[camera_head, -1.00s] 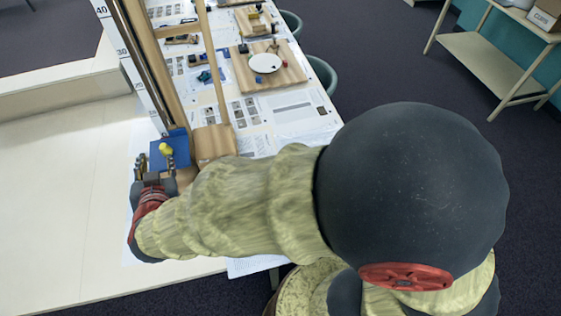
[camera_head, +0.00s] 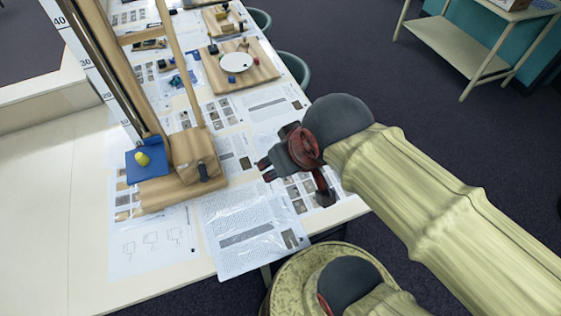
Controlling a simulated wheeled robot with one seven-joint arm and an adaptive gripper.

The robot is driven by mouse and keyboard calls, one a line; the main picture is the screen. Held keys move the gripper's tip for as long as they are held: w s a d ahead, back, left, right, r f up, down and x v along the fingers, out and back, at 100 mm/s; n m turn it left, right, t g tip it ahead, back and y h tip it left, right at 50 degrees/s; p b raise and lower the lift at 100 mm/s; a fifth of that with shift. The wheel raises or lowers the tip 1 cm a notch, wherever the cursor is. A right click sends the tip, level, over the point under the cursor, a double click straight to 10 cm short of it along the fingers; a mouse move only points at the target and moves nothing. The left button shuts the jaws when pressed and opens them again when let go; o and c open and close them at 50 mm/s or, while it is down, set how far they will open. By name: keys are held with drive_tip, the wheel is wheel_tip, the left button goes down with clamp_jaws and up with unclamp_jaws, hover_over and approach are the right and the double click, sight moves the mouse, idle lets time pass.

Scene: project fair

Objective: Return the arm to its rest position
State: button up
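My gripper (camera_head: 266,169) is above the right part of the long table, over the printed sheets, pointing left. Its fingers show as small dark tips at the left end of the wrist, and nothing shows between them. How far apart they are is too small to tell. My arm, in a pale yellow-green sleeve, runs from the lower right to the gripper. A yellow ball-like object (camera_head: 142,158) rests on a blue plate (camera_head: 150,171) at the foot of the tall wooden stand, well left of the gripper.
The wooden stand with a number scale (camera_head: 97,75) rises at the left. Printed sheets (camera_head: 245,235) cover the table. Wooden boards, one with a white plate (camera_head: 236,62), lie farther back.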

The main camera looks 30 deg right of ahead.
drive_tip(key=shift+s+d+f, duration=0.1)
drive_tip(key=shift+d+f, duration=0.05)
